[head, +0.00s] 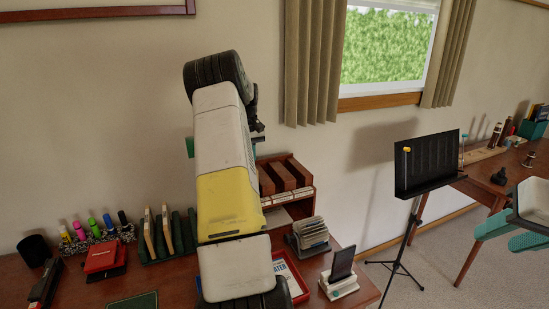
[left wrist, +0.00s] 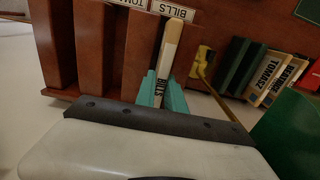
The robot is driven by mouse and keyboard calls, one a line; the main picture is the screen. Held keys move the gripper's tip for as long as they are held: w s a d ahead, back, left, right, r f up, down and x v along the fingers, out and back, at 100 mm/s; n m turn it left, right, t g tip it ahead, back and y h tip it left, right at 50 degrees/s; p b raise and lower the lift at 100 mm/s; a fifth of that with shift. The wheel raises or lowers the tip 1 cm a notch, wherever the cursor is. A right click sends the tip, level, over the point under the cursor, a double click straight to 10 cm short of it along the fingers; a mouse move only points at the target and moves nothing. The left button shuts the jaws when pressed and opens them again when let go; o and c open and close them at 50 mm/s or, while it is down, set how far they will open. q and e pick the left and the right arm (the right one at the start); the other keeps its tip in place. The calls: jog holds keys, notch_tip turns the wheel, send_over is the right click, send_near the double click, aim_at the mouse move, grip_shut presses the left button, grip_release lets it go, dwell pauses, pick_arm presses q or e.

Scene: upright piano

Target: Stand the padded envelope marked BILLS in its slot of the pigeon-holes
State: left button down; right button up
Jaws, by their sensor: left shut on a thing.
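The padded envelope marked BILLS (left wrist: 168,52) is cream, with its name on the narrow edge. My left gripper (left wrist: 160,92) is shut on it, with teal fingers on both sides. The brown pigeon-holes (left wrist: 92,45) show beside and behind it, with a BILLS label (left wrist: 172,10) close to the envelope's far end. I cannot tell whether that end is inside the slot. In the head view the pigeon-holes (head: 308,172) stand on the desk, partly hidden by my left arm, which also hides the envelope. My right gripper (head: 508,234) is open and empty at the right edge.
A green rack (head: 183,234) with cream upright pieces stands left of my arm. Near it are markers (head: 94,228) and a red box (head: 103,258). A card holder (head: 309,234), phone stand (head: 342,274) and red tray (head: 294,279) lie right. A music stand (head: 428,165) stands beyond.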

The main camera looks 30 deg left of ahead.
pick_arm(q)
jog(key=c, duration=1.3)
grip_release()
jog(key=shift+c, duration=0.2)
notch_tip(320, 180, up, 8)
jog(key=shift+f, duration=0.1)
jog(key=shift+d, duration=0.1)
